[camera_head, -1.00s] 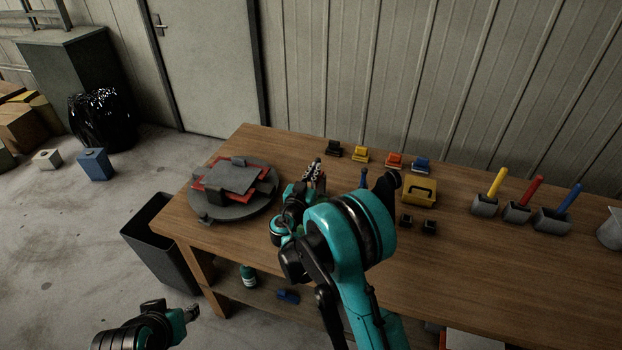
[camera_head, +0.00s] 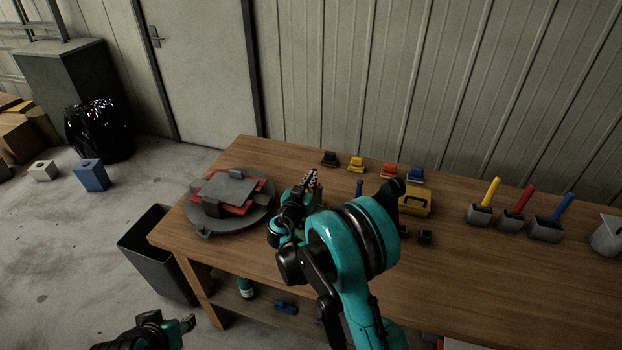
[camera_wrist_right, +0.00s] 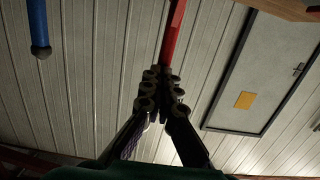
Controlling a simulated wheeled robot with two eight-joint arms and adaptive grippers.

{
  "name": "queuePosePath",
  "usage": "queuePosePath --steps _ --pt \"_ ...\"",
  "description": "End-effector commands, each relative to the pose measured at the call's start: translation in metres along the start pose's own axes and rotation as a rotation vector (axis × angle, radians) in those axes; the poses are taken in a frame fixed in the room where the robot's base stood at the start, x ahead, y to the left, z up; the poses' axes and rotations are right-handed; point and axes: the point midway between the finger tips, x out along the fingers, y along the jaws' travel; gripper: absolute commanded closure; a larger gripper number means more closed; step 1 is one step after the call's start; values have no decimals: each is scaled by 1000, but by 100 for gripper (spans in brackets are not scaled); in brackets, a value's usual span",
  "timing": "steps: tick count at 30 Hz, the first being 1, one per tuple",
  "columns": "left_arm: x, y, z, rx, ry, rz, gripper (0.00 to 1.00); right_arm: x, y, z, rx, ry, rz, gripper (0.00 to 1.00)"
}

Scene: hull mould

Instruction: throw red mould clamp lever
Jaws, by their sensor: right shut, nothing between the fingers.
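A red bar (camera_wrist_right: 173,32), which looks like a lever, stands just beyond my right gripper's fingertips (camera_wrist_right: 163,75) in the right wrist view. I cannot tell whether it touches them. My right gripper (camera_head: 311,179) is shut and empty above the table in the head view, right of the round grey mould (camera_head: 230,222) with red parts. My right arm hides what lies behind it, and I see no matching red bar beside the gripper there. A blue post (camera_head: 360,187) shows there; a blue rod (camera_wrist_right: 40,28) hangs in the wrist view. My left gripper (camera_head: 188,323) is low at bottom left.
A red handle (camera_head: 524,198) stands between yellow (camera_head: 491,190) and blue (camera_head: 567,205) ones on the table's right. Small coloured clamps (camera_head: 388,171) line the back edge. A yellow box (camera_head: 415,203) sits right of my arm. A dark bin (camera_head: 155,260) stands left of the table (camera_head: 500,290).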

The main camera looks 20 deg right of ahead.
Motion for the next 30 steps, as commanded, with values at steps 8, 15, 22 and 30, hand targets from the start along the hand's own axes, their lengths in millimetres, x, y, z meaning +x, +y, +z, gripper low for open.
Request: queuePosePath --steps 8,15,22,30 --pt "-20 0 -15 0 0 0 60 12 1 -16 2 -122 2 100" --pt "-48 0 -34 0 0 0 60 34 1 -32 3 -334 2 100" --pt "-68 0 -48 0 0 0 60 60 1 -38 2 -553 3 100" --pt "-86 0 -62 0 0 0 60 90 1 -39 2 -809 2 100"
